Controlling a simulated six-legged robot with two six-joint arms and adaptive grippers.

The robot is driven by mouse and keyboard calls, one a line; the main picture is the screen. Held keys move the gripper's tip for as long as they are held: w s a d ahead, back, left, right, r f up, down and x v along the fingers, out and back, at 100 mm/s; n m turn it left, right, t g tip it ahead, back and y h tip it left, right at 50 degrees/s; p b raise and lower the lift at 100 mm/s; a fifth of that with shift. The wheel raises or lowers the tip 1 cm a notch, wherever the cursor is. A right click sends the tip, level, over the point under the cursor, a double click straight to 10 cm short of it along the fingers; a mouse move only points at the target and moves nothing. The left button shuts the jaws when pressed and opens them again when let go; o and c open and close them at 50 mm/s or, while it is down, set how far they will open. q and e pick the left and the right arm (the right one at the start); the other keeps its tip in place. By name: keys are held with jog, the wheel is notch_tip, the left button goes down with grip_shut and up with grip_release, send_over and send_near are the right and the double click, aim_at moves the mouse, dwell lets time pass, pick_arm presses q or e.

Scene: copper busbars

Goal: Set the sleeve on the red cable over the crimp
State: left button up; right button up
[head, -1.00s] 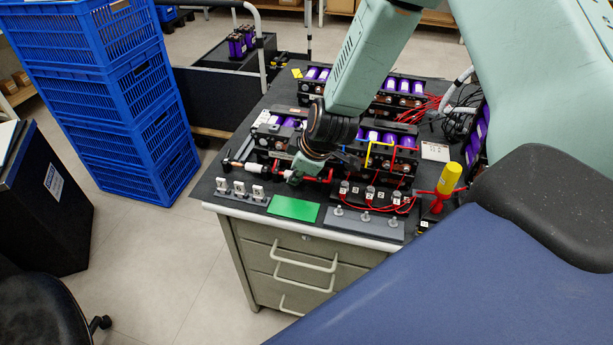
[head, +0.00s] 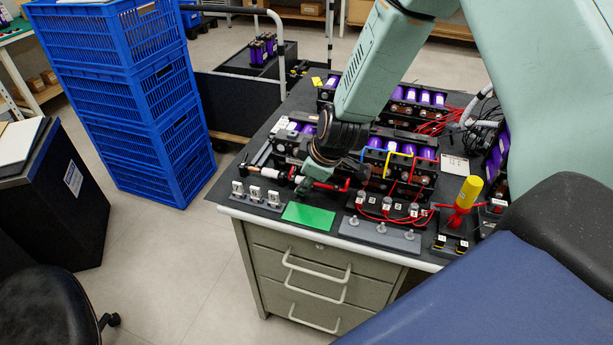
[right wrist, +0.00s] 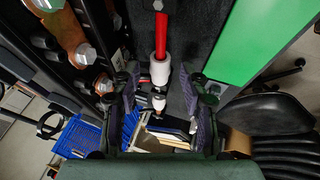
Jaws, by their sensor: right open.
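The red cable (right wrist: 161,36) runs down from the top of the right wrist view, and a white sleeve (right wrist: 160,70) sits around it. In the head view the red cable (head: 331,187) lies along the front of the bench. My right gripper (right wrist: 160,102) is open, with one dark finger on each side of the line just below the sleeve. In the head view this gripper (head: 304,184) is low over the cable, behind a green plate (head: 308,215), and its fingers are largely hidden. I cannot make out the crimp clearly. My left gripper is not in view.
Battery modules with purple cells (head: 399,147) stand close behind the gripper. Numbered clips (head: 254,193) stand at the front left. A grey plate with studs (head: 380,234) and a yellow-handled tool (head: 468,191) are to the right. Blue crates (head: 150,140) stand left of the bench.

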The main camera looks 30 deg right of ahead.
jog(key=shift+r, duration=0.1)
jog(key=v, duration=1.1)
jog(key=shift+s+r, duration=0.25)
jog(key=shift+r, duration=0.1)
jog(key=shift+s, duration=0.1)
dwell(0.7)
